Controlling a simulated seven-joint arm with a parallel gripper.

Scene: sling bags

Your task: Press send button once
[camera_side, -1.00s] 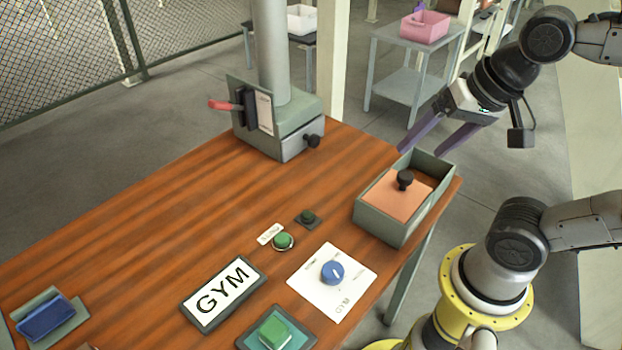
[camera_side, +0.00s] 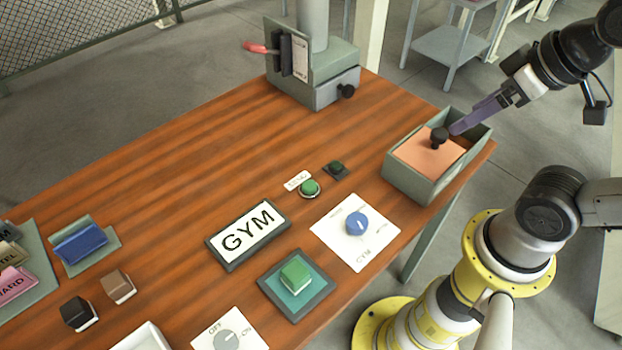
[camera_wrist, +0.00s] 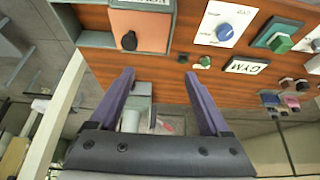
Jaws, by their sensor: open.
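The round green button (camera_side: 310,187) sits in a pale ring on the wooden table, with a small white label (camera_side: 297,181) beside it that seems to read SEND. The button also shows in the wrist view (camera_wrist: 205,61). A small dark square piece with a green top (camera_side: 337,168) sits just behind it. My gripper (camera_wrist: 158,74) is open and empty, its two purple fingers spread. In the side view my gripper (camera_side: 458,126) is at the open grey box, by the black knob, well right of and apart from the button.
The grey box (camera_side: 405,181) holds an orange panel with a black knob (camera_side: 439,137). A blue dial on a white plate (camera_side: 372,248), a GYM sign (camera_side: 226,260) and a green block on a teal pad (camera_side: 283,299) lie near the button.

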